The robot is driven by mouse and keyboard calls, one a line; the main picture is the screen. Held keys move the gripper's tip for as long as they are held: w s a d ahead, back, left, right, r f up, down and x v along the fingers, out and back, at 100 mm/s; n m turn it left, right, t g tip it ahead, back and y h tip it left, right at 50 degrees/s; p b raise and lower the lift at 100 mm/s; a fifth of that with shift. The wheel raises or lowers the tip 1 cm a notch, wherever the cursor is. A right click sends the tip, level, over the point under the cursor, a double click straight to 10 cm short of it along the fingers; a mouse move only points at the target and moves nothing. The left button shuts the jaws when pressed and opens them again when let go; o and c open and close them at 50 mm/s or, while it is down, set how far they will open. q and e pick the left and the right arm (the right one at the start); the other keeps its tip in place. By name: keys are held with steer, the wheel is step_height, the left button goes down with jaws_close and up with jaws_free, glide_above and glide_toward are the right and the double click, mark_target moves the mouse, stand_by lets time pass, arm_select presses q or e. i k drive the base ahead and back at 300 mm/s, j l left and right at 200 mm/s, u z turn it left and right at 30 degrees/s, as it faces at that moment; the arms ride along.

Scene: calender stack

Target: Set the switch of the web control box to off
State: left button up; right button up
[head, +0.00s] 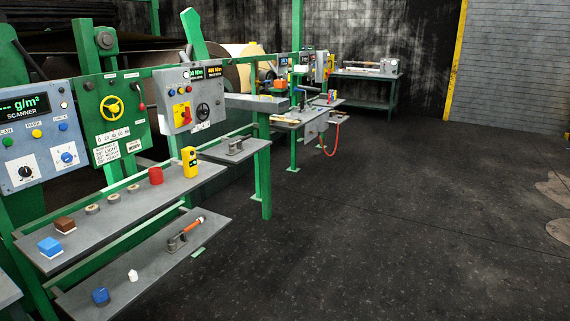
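Several control panels stand along the green frame at the left; no label reading "web control" is legible, so I cannot tell which one is the web control box. A green panel (112,115) has a yellow handwheel and a red-knobbed lever. A blue-grey scanner panel (35,132) has a lit display and rotary knobs. Switch positions are too small to read. Neither of my grippers is in view.
A lower shelf (140,265) holds small items. More benches (368,76) stand farther back. The dark floor (390,220) at right is clear.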

mark_target(188, 119)
steer(key=i, duration=1.55)
steer(key=i+u, duration=0.15)
steer(key=i, duration=0.35)
steer(key=i+l+u, duration=0.15)
steer(key=i, duration=0.35)
steer(key=i+l+u, duration=0.15)
steer(key=i, duration=0.35)
steer(key=i+l+u, duration=0.15)
steer(key=i, duration=0.3)
steer(key=l, duration=0.1)
